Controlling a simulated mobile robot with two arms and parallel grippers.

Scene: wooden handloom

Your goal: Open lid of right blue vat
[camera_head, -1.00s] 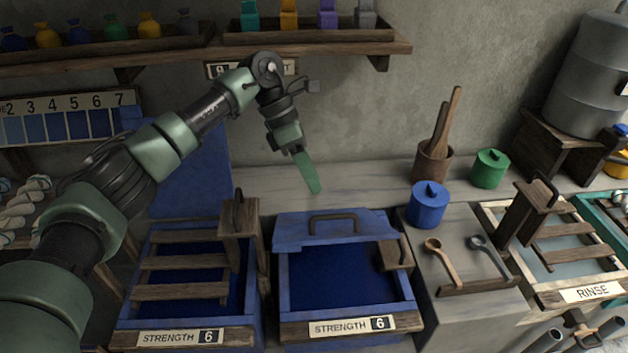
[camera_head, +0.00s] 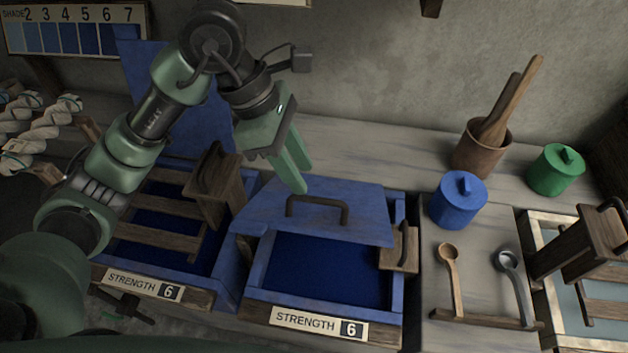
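The right blue vat (camera_head: 256,272) stands at the centre, labelled STRENGTH 6, with dark blue liquid showing in its front part. Its blue lid (camera_head: 352,198) covers the back part, and a dark arched handle (camera_head: 317,203) stands on it. I cannot tell how far the lid is tilted. My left gripper (camera_head: 302,179) points down over the lid's back edge, just behind and left of the handle. Its two green fingers show a gap with nothing between them. Contact with the lid cannot be judged. My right gripper is not in view.
The left blue vat (camera_head: 228,285) has an upright lid panel (camera_head: 140,70) and wooden slats (camera_head: 160,240). To the right are a blue pot (camera_head: 458,203), a green pot (camera_head: 556,172), a cup of wooden sticks (camera_head: 482,152) and two ladles (camera_head: 453,275). A wooden block (camera_head: 399,250) sits on the vat's right edge.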

